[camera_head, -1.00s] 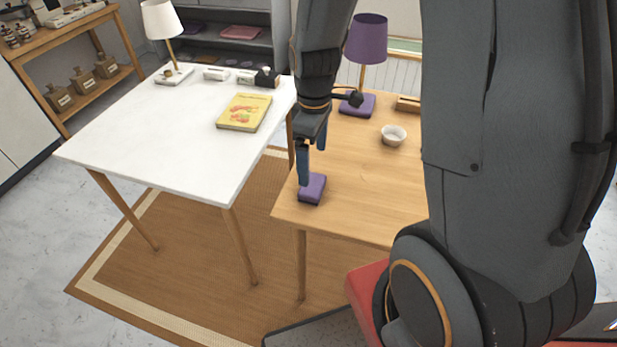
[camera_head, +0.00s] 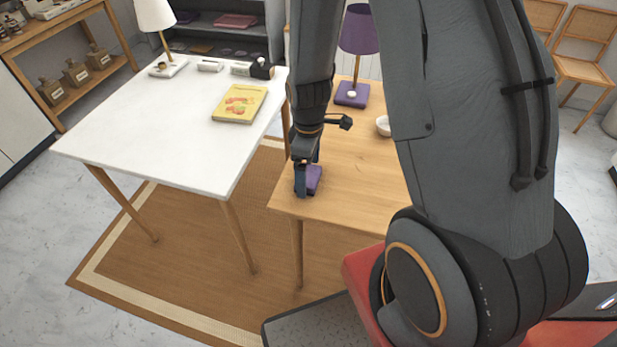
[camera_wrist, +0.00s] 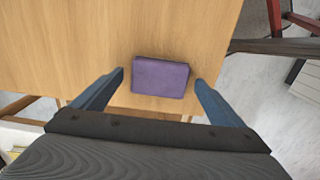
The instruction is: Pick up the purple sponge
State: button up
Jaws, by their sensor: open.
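The purple sponge (camera_head: 314,180) lies flat near the front left corner of the wooden table (camera_head: 350,208). In the wrist view the sponge (camera_wrist: 160,77) sits near the table's edge, between and just beyond the two blue fingertips. My gripper (camera_head: 303,192) points down at the sponge, and in the head view a finger hides part of it. In the wrist view my gripper (camera_wrist: 160,80) is open, with a finger on each side of the sponge and a visible gap on both sides. It holds nothing.
A purple lamp (camera_head: 357,38) and a white bowl (camera_head: 383,126) stand farther back on the wooden table. A white table (camera_head: 150,130) with a yellow book (camera_head: 239,104) and a white lamp (camera_head: 156,22) stands to the left. Bare wood surrounds the sponge.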

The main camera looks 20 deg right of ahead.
aim_at(309, 175)
jog(key=c, duration=1.2)
jog(key=shift+r, duration=0.15)
notch_tip(309, 175, up, 10)
jog(key=b, duration=0.1)
jog(key=o, duration=0.5)
jog(key=c, duration=0.3)
jog(key=shift+f, duration=0.2)
